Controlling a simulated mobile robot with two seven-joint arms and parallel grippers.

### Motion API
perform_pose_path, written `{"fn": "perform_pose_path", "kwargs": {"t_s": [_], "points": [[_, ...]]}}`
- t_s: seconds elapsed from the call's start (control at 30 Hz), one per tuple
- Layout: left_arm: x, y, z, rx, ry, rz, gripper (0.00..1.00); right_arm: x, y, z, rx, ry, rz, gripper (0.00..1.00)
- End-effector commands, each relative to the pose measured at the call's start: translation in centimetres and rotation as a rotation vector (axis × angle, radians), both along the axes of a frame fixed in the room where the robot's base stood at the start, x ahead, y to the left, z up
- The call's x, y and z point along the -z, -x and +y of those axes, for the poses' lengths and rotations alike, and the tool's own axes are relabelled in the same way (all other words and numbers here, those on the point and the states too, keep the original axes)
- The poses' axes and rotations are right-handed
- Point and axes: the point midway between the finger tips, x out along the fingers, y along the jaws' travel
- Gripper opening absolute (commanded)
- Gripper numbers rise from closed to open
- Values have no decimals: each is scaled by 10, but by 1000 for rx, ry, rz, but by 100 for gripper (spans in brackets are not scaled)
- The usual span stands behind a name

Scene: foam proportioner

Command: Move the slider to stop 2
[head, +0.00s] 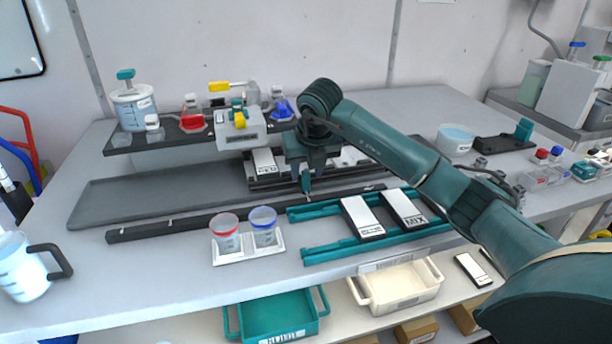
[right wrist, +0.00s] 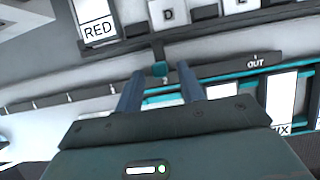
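A long dark rail (head: 190,226) with small pale marks runs along the bench, and it also shows in the right wrist view (right wrist: 230,76), with "OUT" printed near one end. A small teal knob (right wrist: 160,69), which looks like the slider, stands at this rail in the right wrist view. My right gripper (head: 307,191) points down at the rail. In the right wrist view its two fingers (right wrist: 161,80) are apart, with the knob between their tips; contact is not visible. The knob is hard to tell from the gripper in the head view. My left gripper is out of view.
Teal rails (head: 325,252) with white-labelled blocks (head: 362,218) lie in front. Red- and blue-rimmed cups (head: 226,238) stand on a white holder. A shelf (head: 150,140) with jars and a dispenser stands behind. A grey tray (head: 120,201) lies left, and a white pitcher (head: 22,270) at front left.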

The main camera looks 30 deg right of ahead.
Motion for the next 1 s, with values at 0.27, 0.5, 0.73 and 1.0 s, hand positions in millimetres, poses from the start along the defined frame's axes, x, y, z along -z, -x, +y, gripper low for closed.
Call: {"fn": "perform_pose_path", "kwargs": {"t_s": [0.27, 0.5, 0.73, 1.0], "points": [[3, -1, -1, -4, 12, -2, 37, -59, 22, 6, -2, 0, -6, 38], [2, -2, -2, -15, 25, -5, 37, -88, 35, 8, 0, 0, -3, 38], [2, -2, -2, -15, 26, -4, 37, -93, 37, 9, 0, -1, -1, 38], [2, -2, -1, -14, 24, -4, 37, -92, 37, 9, 0, -1, -1, 38]]}}
